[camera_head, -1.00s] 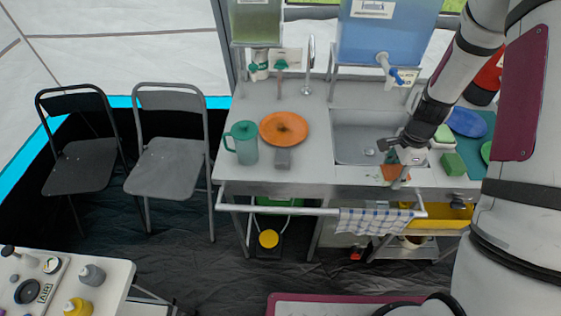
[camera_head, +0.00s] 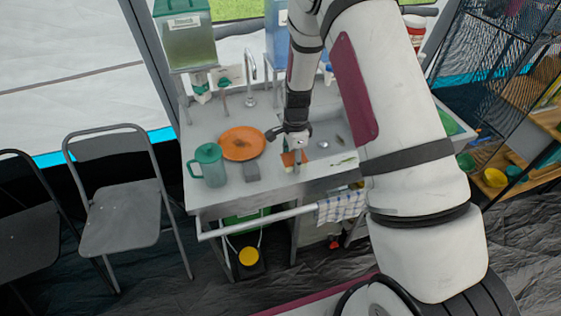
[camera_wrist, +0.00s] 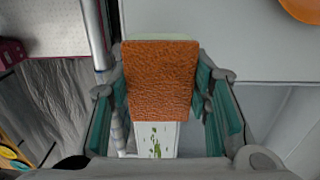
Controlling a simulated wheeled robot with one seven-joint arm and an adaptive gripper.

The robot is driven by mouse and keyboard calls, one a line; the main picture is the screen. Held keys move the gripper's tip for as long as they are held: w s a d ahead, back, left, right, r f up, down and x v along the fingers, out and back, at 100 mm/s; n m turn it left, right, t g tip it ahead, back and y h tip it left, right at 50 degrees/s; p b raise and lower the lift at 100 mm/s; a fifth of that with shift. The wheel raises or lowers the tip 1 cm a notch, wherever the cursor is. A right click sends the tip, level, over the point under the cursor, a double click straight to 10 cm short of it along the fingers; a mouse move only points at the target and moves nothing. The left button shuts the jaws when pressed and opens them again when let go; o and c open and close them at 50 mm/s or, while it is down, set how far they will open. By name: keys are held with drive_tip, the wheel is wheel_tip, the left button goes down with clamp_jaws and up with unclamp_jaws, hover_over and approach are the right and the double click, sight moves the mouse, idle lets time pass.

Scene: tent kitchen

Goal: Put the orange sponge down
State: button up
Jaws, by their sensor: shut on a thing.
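The orange sponge (camera_wrist: 160,80) is held between the two fingers of my gripper in the wrist view, with a pale green edge at its top. In the head view, my gripper (camera_head: 288,143) hangs over the steel counter (camera_head: 225,190), at the sink's left side, with the sponge (camera_head: 290,158) below it. Whether the sponge touches the counter I cannot tell. My arm hides much of the sink.
A tap (camera_head: 250,78) is behind. A white, green-patterned thing (camera_wrist: 155,140) shows below the sponge. The front rail (camera_head: 265,222) carries a checked towel (camera_head: 341,206).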

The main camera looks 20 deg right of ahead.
sight(281, 167)
drive_tip(key=w+a, duration=0.2)
drive_tip(key=w, duration=0.1)
drive_tip(key=shift+a+f, duration=0.2)
drive_tip(key=shift+a, duration=0.1)
drive_tip(key=shift+w+a+f, duration=0.2)
drive_tip(key=shift+w+a, duration=0.05)
wheel_tip(281, 167, down, 2)
drive_tip(key=shift+s+d+f+p, duration=0.1)
drive_tip(key=shift+d+f+p, duration=0.05)
drive_tip(key=shift+p, duration=0.3)
drive_tip(key=shift+f, duration=0.45)
drive_tip(key=shift+f, duration=0.15)
drive_tip(key=o, duration=1.3)
